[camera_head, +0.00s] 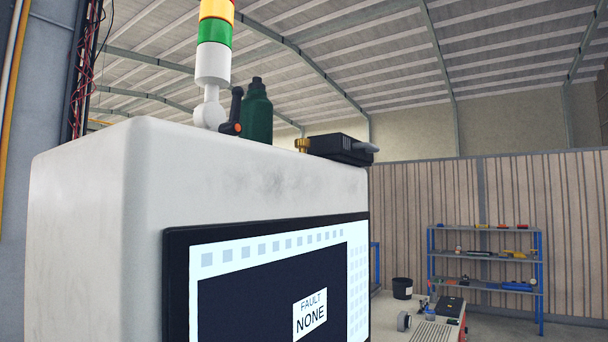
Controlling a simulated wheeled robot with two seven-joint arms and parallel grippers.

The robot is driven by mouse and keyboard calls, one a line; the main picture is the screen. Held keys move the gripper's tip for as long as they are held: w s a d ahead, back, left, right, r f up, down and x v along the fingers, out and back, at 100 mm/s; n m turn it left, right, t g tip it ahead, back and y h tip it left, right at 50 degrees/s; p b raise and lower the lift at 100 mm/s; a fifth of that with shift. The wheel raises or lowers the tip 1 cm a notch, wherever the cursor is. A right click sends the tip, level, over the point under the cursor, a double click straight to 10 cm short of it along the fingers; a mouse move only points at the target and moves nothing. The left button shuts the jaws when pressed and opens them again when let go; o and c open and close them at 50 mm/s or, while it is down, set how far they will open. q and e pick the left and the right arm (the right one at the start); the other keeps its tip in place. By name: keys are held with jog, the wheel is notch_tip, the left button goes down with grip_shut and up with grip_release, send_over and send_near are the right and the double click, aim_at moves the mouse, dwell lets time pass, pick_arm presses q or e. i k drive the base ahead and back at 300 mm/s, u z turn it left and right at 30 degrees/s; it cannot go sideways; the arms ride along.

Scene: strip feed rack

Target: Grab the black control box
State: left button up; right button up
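A black box (340,147), which looks like the control box, lies on top of the white machine cabinet (90,200), near its right end. A grey, rounded part sticks out at its right side. Its underside and back are hidden. A smaller dark flat item (449,306) lies on a low bench at the lower right; I cannot tell what it is. Neither of my grippers shows in the head view.
On the cabinet stand a signal tower (213,60), a dark green bottle (257,115), an orange-and-black handled tool (234,112) and a brass fitting (302,145). A screen (270,280) is on its front. A blue shelf rack (486,262) stands far right.

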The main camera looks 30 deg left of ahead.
aim_at(339, 147)
jog(key=u, duration=3.35)
jog(key=k, duration=1.25)
jog(key=z, duration=0.95)
jog(key=i, duration=1.15)
jog(key=z, duration=0.1)
